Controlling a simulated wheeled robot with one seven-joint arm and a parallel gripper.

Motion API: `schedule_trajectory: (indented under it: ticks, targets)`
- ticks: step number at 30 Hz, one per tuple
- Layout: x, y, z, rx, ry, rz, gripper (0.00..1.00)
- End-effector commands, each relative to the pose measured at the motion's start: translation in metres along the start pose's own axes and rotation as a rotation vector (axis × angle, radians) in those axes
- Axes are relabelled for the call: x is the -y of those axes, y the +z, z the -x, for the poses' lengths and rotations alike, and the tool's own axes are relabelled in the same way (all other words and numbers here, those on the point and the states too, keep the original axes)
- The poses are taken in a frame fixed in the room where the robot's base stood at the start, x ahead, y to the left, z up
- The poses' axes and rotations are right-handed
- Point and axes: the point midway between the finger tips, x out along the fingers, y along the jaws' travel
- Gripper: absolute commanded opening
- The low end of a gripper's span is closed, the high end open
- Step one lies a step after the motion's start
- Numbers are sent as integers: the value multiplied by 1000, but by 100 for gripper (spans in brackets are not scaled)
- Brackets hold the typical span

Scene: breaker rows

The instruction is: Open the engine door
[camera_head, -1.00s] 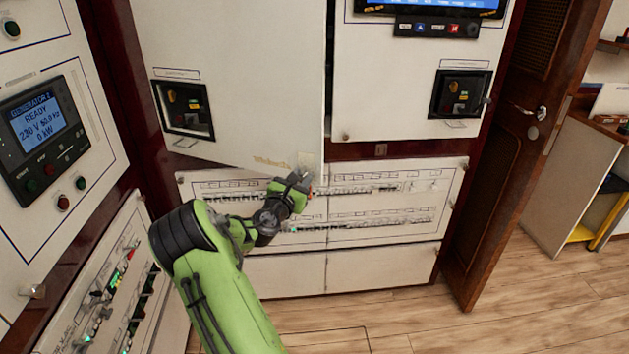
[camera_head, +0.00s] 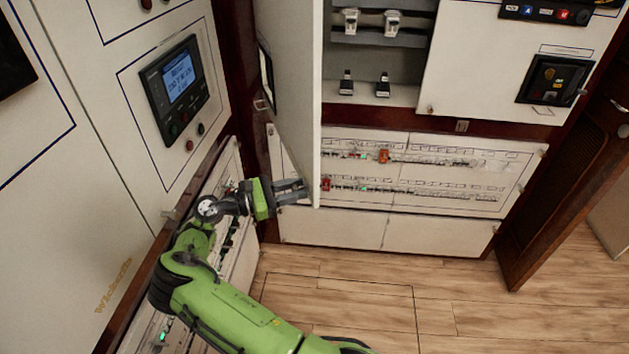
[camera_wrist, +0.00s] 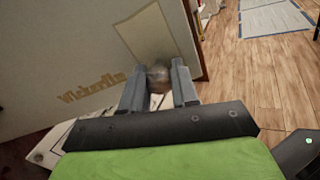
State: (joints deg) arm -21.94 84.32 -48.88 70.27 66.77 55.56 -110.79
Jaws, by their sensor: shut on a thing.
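The white engine door (camera_head: 290,70) stands swung well open, seen nearly edge-on in the head view. It also fills the upper left of the wrist view (camera_wrist: 60,55), with brown lettering near its lower edge. My gripper (camera_head: 303,188) is at the door's lower free corner. In the wrist view, my gripper (camera_wrist: 158,90) has its two grey fingers on either side of a small round knob (camera_wrist: 158,75) on the door and is shut on it. The knob is hidden in the head view. The opened compartment (camera_head: 380,62) shows several white and black fittings.
A breaker panel (camera_head: 420,170) with small switches lies below the compartment. A generator panel with a lit screen (camera_head: 180,78) is on the left wall, close to my arm. A dark wooden door (camera_head: 560,190) stands at right. The wooden floor (camera_head: 400,290) is clear.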

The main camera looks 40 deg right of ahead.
Motion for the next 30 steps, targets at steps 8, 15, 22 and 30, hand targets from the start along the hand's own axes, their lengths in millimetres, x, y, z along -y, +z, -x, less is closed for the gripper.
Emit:
schedule_trajectory:
  ticks: [8, 15, 22, 30]
  targets:
    - [-2, -1, 19, 6, -26, 1, 0]
    - [-1, -2, 21, 6, -32, 4, 0]
    - [-1, -2, 20, 6, -33, 5, 34]
    - [-1, -1, 20, 6, -32, 3, 54]
